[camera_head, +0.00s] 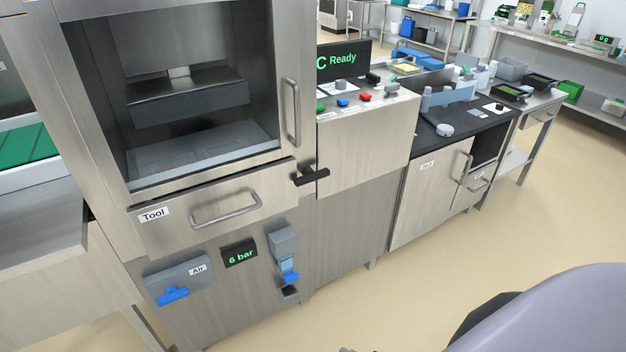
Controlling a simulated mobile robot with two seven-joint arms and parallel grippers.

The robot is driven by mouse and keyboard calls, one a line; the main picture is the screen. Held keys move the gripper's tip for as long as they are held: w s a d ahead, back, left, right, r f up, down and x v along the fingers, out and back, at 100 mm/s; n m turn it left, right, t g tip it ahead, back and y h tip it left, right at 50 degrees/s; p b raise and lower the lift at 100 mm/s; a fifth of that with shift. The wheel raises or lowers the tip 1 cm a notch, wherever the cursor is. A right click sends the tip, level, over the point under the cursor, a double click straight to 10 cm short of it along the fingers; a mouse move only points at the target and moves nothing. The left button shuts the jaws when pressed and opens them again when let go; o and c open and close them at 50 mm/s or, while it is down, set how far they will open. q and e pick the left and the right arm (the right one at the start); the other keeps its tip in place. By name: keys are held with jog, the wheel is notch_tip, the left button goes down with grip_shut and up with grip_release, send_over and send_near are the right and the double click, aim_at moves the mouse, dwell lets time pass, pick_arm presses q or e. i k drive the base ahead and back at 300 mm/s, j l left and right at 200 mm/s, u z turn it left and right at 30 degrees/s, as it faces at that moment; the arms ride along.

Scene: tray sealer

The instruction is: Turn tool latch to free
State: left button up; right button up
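The tool latch (312,177) is a black bar handle on the front of the steel sealer, just right of the drawer labelled "Tool" (222,212). The bar lies close to level, with its right end slightly higher. The tool drawer is shut and has a curved metal handle (225,208). Neither of my grippers can be made out. A pale grey rounded part of my own body fills the bottom right corner, with a dark part beside it. Nothing touches the latch.
Above the drawer is the sealer chamber (200,150). Below are a blue Air valve handle (173,295), a "6 bar" display (240,254) and a regulator (284,245). A control box (365,140) with buttons and a "Ready" screen (343,60) stands right. Floor in front is clear.

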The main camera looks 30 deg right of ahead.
aim_at(308, 175)
jog(key=l, duration=0.45)
jog(key=i+l+z, duration=0.15)
jog(key=l, duration=0.25)
jog(key=i+l, duration=0.1)
jog(key=l, duration=0.35)
jog(key=l+z, duration=0.1)
jog(key=l, duration=0.3)
jog(key=i+l, duration=0.2)
jog(key=l, duration=0.2)
jog(key=i+l+z, duration=0.15)
jog(key=l, duration=0.7)
jog(key=i+z, duration=0.05)
